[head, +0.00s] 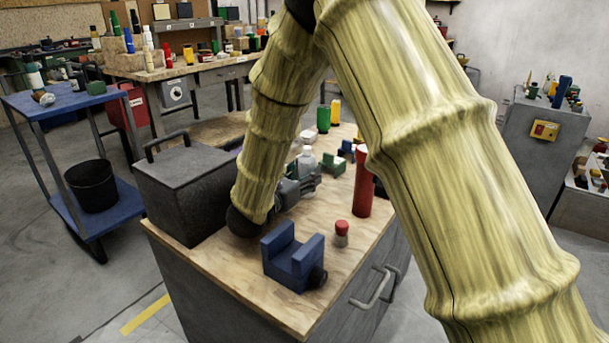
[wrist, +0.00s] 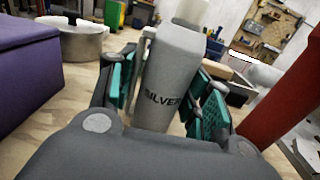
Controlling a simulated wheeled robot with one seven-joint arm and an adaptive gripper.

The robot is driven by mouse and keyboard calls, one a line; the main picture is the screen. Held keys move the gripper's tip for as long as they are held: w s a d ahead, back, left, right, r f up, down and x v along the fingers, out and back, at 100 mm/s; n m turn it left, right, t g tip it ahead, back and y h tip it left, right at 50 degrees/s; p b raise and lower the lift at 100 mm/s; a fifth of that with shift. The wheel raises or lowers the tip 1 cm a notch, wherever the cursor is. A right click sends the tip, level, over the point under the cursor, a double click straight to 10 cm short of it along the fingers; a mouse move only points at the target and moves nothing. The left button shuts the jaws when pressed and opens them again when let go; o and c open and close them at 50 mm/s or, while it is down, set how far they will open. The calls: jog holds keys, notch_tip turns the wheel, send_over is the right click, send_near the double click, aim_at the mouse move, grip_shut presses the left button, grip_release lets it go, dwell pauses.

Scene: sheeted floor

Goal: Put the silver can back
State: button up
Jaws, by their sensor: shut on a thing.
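The silver can (wrist: 172,72) is a pale grey bottle-like can with "SILVER" printed on its side and a narrower light top. My gripper (wrist: 166,95) is shut on it, with teal pads on its left and right sides. The can's lower end is hidden behind the gripper body, so I cannot tell whether it touches the worktop. In the head view, the can (head: 308,158) shows only partly beyond my gripper (head: 300,182), over the middle of the wooden worktop (head: 225,277).
A dark box (head: 185,190) stands left of my arm. A blue block (head: 292,262) and a small red-capped bottle (head: 341,233) are in front. A tall red cylinder (head: 363,182) is at right. A metal pot (wrist: 78,38) stands behind left. Bare wood lies at the front edge.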

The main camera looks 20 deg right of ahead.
jog(key=o, duration=0.7)
jog(key=shift+c, duration=0.2)
jog(key=p+v, duration=0.1)
jog(key=v, duration=1.1)
